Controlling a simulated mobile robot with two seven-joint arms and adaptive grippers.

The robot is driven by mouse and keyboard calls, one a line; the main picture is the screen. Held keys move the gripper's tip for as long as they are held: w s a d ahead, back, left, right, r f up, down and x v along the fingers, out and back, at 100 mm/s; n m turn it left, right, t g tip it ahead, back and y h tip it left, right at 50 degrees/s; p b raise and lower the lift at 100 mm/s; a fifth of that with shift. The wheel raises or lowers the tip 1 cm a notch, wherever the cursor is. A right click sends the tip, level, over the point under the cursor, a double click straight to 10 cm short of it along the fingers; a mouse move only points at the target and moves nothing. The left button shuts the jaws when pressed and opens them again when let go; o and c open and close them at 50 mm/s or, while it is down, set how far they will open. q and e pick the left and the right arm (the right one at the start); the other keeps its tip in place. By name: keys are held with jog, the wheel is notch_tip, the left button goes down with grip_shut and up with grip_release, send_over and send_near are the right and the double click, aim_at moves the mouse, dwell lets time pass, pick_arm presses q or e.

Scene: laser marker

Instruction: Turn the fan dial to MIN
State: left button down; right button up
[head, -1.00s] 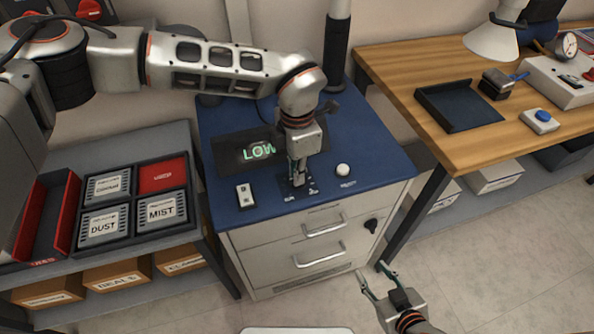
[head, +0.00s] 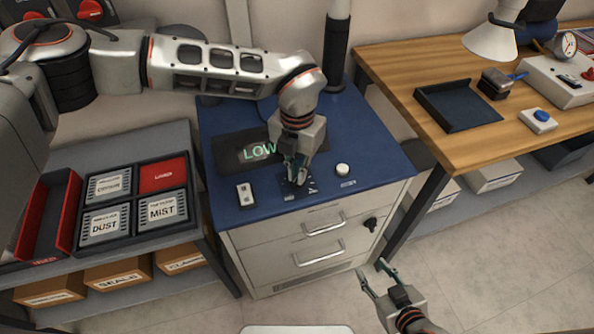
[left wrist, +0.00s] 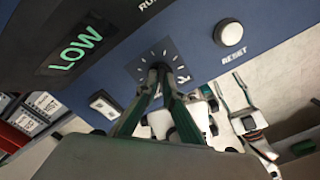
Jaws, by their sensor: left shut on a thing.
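The fan dial sits on a dark plate (head: 312,187) with white marks, on the blue top of the cabinet. My left gripper (head: 295,182) reaches down onto it and is shut on the dial; its fingers hide most of the knob. In the left wrist view the fingertips (left wrist: 161,68) meet at the middle of the ring of marks (left wrist: 150,52). The dial's pointer and the MIN label cannot be made out. The display (head: 262,152) reads LOW in green. My right gripper (head: 371,270) is open and empty, low in front of the cabinet.
A white round RESET button (head: 342,169) is right of the dial, and a white switch (head: 245,194) is left of it. A black tray of labelled cards (head: 131,203) stands at left. A wooden bench (head: 400,62) is at right.

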dwell(0.5)
pick_arm(q)
jog(key=c, duration=2.2)
grip_release()
jog(key=shift+r, duration=0.2)
notch_tip(320, 180, up, 12)
jog(key=shift+f, duration=0.15)
